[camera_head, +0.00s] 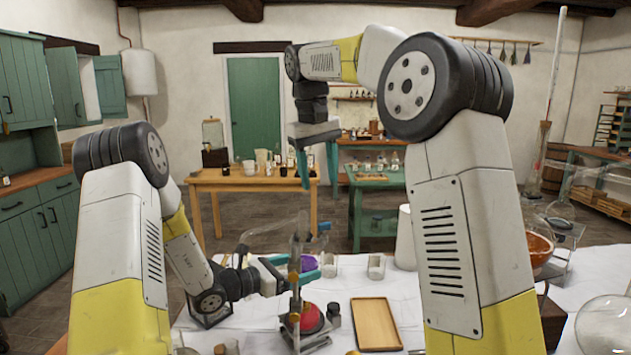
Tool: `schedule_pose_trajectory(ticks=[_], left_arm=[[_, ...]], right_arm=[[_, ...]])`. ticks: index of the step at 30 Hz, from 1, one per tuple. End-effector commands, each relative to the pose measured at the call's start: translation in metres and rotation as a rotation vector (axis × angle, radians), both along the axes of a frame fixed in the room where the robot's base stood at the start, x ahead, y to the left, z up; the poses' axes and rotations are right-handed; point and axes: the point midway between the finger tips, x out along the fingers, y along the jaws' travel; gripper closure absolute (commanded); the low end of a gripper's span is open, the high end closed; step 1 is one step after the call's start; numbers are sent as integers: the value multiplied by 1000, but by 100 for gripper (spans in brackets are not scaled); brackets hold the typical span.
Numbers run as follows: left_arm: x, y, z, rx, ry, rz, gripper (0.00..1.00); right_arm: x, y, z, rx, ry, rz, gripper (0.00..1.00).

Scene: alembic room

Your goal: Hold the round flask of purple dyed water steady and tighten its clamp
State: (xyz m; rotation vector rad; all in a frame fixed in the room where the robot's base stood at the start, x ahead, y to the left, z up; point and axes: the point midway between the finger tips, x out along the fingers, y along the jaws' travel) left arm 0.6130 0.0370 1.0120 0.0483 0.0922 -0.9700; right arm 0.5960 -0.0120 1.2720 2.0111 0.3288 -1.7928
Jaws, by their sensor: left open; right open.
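The round flask with purple liquid (309,263) is on the white-covered bench, low in the middle of the head view. A metal stand rod (297,235) rises beside it. The clamp itself is too small and overlapped to make out. My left gripper (310,270) is open, with its teal fingers at the flask and covering part of it. I cannot tell whether they touch the glass. My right gripper (318,178) is open and empty, pointing down, and appears above the stand in the picture.
A red rounded object (306,318) sits at the stand's base. A wooden tray (376,324) lies to its right, with small glass beakers (376,266) behind. A large clear flask (604,325) stands at the right front. A wooden table (250,180) stands farther back.

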Motion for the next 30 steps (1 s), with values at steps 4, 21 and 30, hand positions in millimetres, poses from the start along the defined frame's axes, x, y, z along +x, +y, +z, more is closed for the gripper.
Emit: schedule_pose_trajectory(ticks=[4, 21, 30], left_arm=[[0, 0, 0, 0, 0, 0, 18], [0, 0, 0, 0, 0, 0, 18], [0, 0, 0, 0, 0, 0, 18]], right_arm=[[-6, 3, 0, 5, -57, -161, 45], [-26, 7, -5, 115, -277, -748, 45], [-30, 8, -7, 159, -322, -880, 45]])
